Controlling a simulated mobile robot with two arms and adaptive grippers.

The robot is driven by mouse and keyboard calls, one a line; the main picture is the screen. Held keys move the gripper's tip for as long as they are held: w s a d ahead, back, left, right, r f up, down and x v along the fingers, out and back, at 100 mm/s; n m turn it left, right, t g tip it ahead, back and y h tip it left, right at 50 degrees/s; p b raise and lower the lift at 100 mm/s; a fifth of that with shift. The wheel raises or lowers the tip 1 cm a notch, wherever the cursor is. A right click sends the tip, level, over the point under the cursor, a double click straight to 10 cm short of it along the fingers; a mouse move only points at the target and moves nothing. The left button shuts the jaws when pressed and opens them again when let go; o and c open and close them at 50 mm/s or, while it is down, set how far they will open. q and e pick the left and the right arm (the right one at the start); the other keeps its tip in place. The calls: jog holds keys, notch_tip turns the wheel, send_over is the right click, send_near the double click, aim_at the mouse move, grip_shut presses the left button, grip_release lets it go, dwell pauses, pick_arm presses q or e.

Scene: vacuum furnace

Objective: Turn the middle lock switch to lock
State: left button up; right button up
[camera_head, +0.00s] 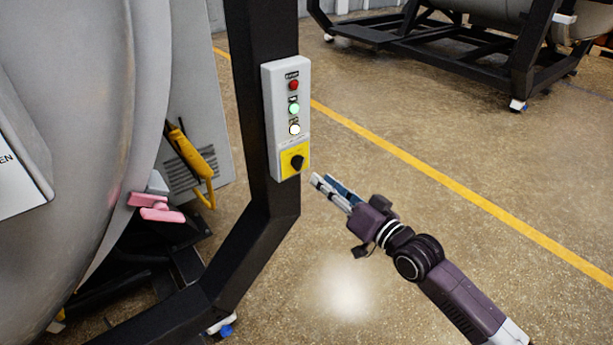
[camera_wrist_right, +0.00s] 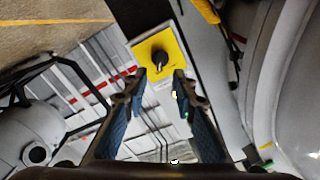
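A pale grey control box (camera_head: 267,120) is fixed to a black upright post. Its lower end has a yellow plate (camera_head: 287,153) with a black rotary switch (camera_head: 297,162). The switch shows in the right wrist view (camera_wrist_right: 159,59) with its yellow plate (camera_wrist_right: 180,52). My right gripper (camera_head: 325,183) is just right of and below the switch in the head view, apart from it. In the wrist view its fingers (camera_wrist_right: 157,90) are spread and empty, with the switch beyond the gap between the tips. My left gripper is not in view.
Above the switch are a red button (camera_head: 293,85), a green button (camera_head: 294,109) and a white button (camera_head: 295,129). The black post (camera_head: 262,40) stands behind the box. A yellow handle (camera_head: 195,157) and pink part (camera_head: 156,208) are at left.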

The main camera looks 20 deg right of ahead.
aim_at(302, 164)
jog(key=b+x, duration=0.1)
jog(key=x, duration=0.6)
jog(key=shift+w, duration=0.3)
grip_shut()
